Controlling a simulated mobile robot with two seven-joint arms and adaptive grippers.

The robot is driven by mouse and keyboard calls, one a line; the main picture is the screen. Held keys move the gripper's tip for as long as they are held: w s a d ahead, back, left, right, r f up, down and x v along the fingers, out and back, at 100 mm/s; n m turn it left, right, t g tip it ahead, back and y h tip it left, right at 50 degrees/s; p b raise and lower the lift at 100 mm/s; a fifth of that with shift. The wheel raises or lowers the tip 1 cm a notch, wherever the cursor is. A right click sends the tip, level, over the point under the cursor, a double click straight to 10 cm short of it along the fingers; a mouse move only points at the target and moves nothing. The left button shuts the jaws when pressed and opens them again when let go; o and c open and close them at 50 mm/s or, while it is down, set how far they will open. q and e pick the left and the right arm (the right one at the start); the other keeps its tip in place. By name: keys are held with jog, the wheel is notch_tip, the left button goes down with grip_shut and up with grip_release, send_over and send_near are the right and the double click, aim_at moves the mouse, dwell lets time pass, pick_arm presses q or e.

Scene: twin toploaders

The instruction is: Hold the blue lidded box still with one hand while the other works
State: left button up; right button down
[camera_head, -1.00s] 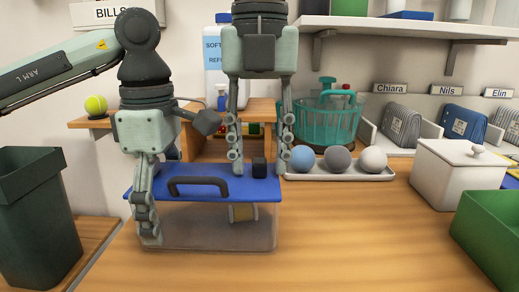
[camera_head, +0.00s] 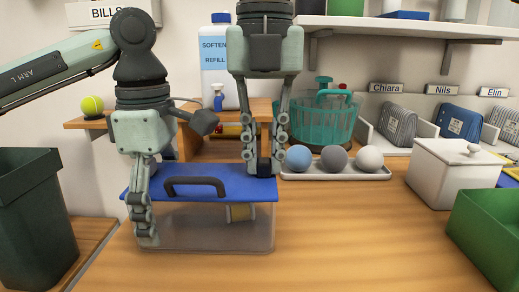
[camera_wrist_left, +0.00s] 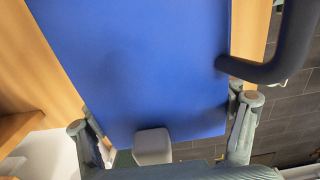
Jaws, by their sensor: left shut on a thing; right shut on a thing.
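The blue lidded box stands on the wooden counter, with a clear body (camera_head: 205,232) and a flat blue lid (camera_head: 235,190). The lid carries a black bar handle (camera_head: 196,182) and a small dark block (camera_head: 264,170) near its right end. A spool-like thing (camera_head: 240,212) shows inside. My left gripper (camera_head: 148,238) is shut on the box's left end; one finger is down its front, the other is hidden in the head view. In the left wrist view the fingers flank the lid (camera_wrist_left: 140,70). My right gripper (camera_head: 264,166) is shut on the dark block.
A tray (camera_head: 335,175) with three balls stands close to the right of the box. A teal basket (camera_head: 320,118) and a softener bottle (camera_head: 218,75) are behind. A white lidded box (camera_head: 445,175) and a green bin (camera_head: 490,225) stand at right. The front middle counter is clear.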

aim_at(264, 160)
jog(key=c, duration=1.4)
grip_release()
jog(key=shift+c, duration=0.2)
notch_tip(264, 160, up, 12)
pick_arm(q)
jog(key=o, duration=1.3)
